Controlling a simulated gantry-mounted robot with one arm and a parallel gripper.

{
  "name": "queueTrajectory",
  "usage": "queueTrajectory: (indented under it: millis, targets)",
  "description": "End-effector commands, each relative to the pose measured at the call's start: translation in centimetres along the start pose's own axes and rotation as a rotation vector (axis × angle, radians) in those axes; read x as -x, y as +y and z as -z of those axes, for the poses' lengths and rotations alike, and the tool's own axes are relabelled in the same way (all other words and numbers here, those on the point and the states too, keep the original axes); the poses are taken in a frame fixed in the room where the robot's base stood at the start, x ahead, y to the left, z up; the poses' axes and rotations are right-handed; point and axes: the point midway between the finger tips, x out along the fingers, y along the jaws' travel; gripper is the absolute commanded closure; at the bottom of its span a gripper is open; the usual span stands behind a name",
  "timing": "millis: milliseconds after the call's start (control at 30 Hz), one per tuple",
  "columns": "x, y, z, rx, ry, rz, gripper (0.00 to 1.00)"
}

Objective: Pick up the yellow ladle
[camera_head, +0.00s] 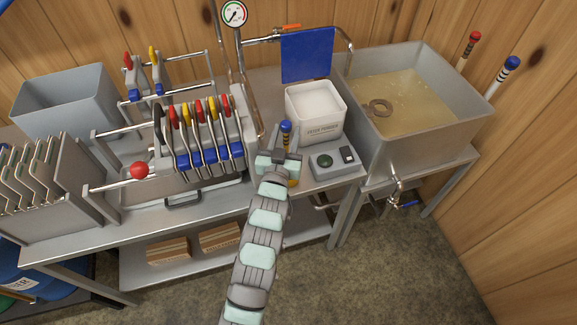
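Slim tools with yellow, red and black upper parts stand in a row in a metal rack; one yellow-topped tool (186,109) is near the row's left and another yellow one (153,55) is on a smaller rack behind. No ladle bowl can be made out. My gripper (281,153) is over the bench's front, right of the rack. A blue-topped piece with a yellow band (286,131) stands up at its fingers, and a bit of yellow shows just below the wrist. My gripper hides the middle, so I cannot tell whether these are one object or whether the fingers grip it.
A white tub (315,108) and a small grey device (335,163) sit close right of my gripper. A pan of amber liquid (405,105) is further right. A red ball-ended lever (139,170) sticks out at left. A gauge (234,13) and pipes rise behind.

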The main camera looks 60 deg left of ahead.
Motion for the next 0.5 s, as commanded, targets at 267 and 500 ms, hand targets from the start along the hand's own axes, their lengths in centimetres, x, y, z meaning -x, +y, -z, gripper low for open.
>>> queueTrajectory:
  millis: [267, 500]
  targets:
    - [-0.02, 0.02, 0.07, 0.000, 0.001, 0.000, 0.68]
    - [-0.02, 0.02, 0.09, 0.000, 0.001, 0.000, 0.88]
